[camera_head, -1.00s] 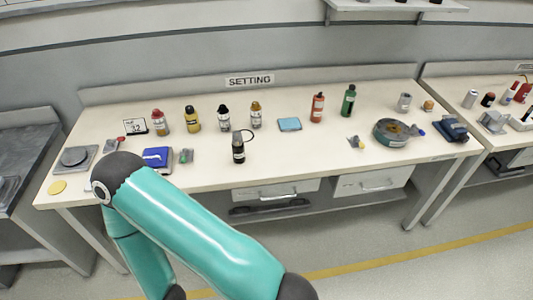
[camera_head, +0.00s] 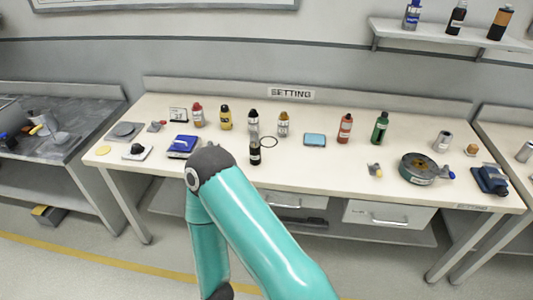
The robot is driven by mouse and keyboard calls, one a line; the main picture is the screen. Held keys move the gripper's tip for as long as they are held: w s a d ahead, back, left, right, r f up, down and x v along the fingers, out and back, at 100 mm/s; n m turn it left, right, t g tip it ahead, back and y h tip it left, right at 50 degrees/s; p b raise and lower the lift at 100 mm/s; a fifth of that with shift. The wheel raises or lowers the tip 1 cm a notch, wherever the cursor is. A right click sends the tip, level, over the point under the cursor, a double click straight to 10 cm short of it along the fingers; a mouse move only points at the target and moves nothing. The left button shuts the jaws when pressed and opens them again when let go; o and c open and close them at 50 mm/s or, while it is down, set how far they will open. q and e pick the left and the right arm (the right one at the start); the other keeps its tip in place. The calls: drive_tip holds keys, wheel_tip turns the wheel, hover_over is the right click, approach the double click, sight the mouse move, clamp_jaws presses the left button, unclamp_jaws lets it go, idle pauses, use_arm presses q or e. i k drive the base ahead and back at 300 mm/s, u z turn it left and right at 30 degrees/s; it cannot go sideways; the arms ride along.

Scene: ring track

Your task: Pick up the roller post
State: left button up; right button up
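I cannot pick out a roller post for sure among the small items on the bench marked SETTING (camera_head: 291,94). A short grey cylinder (camera_head: 442,141) stands upright at the bench's right. A teal arm of mine rises from the bottom middle, bends at a dark elbow in front of the bench and runs back down out of the picture. Neither gripper shows.
Several bottles, such as the red one (camera_head: 345,128) and the green one (camera_head: 380,127), stand along the bench. A blue box (camera_head: 183,146) sits behind my elbow. A dark-topped bench (camera_head: 75,122) is at the left. A shelf (camera_head: 450,34) hangs upper right.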

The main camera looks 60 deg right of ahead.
sight(255, 149)
drive_tip(key=u, duration=1.85)
drive_tip(key=i, duration=0.1)
drive_tip(key=z, duration=3.2)
drive_tip(key=i, duration=0.75)
drive_tip(key=u, duration=0.05)
